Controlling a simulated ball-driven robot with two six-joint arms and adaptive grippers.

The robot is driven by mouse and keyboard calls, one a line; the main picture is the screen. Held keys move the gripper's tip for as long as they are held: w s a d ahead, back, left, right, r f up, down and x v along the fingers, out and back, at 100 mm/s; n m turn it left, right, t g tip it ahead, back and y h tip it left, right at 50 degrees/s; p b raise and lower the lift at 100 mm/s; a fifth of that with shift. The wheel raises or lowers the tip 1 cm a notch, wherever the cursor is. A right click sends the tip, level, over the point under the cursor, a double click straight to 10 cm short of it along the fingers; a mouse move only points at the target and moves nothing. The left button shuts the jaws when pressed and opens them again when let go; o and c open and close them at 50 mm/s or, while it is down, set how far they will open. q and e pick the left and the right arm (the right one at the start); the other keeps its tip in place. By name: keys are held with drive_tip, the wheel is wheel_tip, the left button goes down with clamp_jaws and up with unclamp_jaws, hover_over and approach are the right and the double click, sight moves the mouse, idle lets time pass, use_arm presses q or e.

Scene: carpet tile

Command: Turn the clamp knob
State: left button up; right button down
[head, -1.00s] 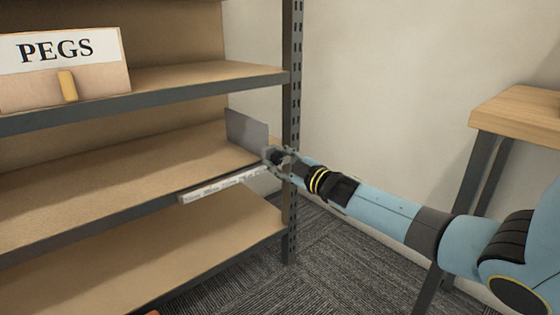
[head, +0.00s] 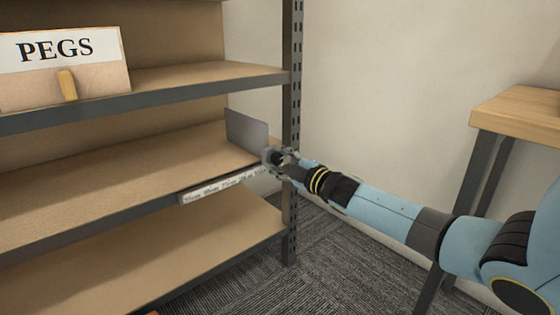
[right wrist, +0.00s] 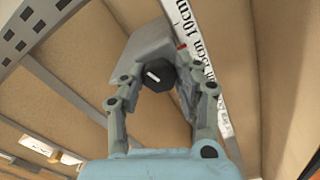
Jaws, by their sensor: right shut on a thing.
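The clamp knob (right wrist: 158,74) is dark and faceted with a white mark on its face. In the right wrist view it sits between my fingers, below a grey plate (right wrist: 147,44). My right gripper (right wrist: 168,80) is shut on the knob, one finger on each side. In the head view my right gripper (head: 280,158) is at the right front end of the middle shelf, beside the upright grey plate (head: 246,130); its fingers largely cover the knob there. My left gripper is not in view.
A scale strip (head: 222,187) runs along the middle shelf's front edge; a small red pointer (right wrist: 181,46) lies by it. A steel post (head: 291,80) stands right behind my gripper. A PEGS bin (head: 100,82) is on the upper shelf. A wooden table (head: 520,112) stands right.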

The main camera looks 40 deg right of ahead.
drive_tip(key=c, duration=0.9)
unclamp_jaws()
drive_tip(key=shift+c, duration=0.2)
drive_tip(key=shift+s, duration=0.4)
drive_tip(key=s, duration=1.1)
drive_tip(key=shift+d, duration=0.45)
drive_tip(key=shift+s, duration=0.1)
drive_tip(key=shift+f, duration=0.1)
